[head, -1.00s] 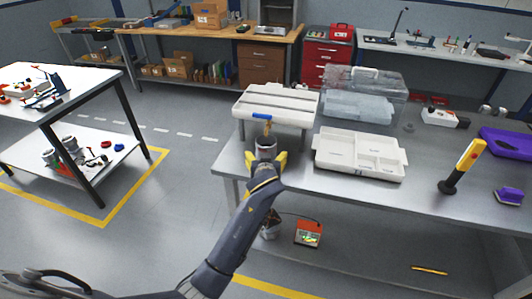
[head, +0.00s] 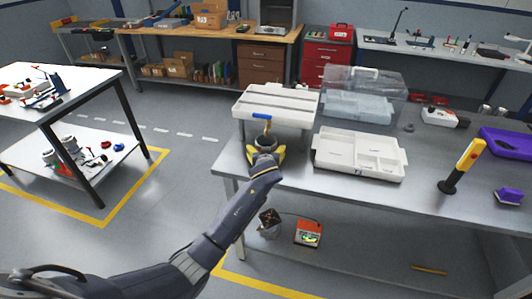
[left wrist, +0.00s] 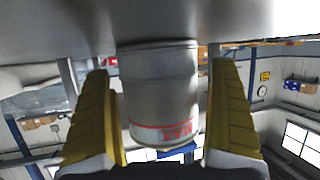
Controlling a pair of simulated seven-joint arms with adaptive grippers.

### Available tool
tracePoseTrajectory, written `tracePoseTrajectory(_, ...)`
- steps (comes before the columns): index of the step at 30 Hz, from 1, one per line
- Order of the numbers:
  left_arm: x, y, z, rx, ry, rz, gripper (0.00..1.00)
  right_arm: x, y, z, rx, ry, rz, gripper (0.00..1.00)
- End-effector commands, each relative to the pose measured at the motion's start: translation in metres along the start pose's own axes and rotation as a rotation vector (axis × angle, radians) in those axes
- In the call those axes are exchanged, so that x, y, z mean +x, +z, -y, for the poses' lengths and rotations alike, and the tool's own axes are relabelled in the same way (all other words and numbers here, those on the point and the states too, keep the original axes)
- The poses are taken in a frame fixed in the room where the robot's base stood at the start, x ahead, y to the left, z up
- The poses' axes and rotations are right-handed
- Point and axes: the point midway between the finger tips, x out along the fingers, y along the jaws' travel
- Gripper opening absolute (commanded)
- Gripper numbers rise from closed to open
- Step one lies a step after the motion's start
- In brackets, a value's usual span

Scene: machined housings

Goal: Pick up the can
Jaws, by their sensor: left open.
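The can (head: 265,142) stands at the near left edge of the grey workbench, just in front of the white raised rack. In the left wrist view the can (left wrist: 160,90) is a grey metal cylinder with a red line and red lettering, seen upside down against the bench surface. My left gripper (head: 266,156) is open with its yellow fingers on either side of the can. In the left wrist view narrow gaps show between the can and both fingers. The can's lower part is hidden by the gripper in the head view. My right gripper is not in view.
The white rack (head: 292,107), carrying a blue-and-orange tool (head: 262,117), is close behind the can. A white divided tray (head: 345,168) and a clear lidded box (head: 374,92) stand to the right. A yellow-and-black tool (head: 461,166) stands farther right.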

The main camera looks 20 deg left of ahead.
Motion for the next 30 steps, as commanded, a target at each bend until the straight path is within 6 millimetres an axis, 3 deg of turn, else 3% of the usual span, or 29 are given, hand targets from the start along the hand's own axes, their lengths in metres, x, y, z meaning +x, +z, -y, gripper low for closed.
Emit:
tracePoseTrajectory(6,0.0001,0.0000,0.0000,0.000,0.000,0.000,0.92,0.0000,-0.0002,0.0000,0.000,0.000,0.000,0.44)
tracePoseTrajectory(21,-0.0001,0.0000,-0.0001,0.000,0.000,0.000,0.34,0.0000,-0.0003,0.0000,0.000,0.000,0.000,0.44)
tracePoseTrajectory(30,-0.0004,-0.0010,-0.0004,-0.001,0.000,-0.001,0.33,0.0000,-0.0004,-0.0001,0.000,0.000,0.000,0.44)
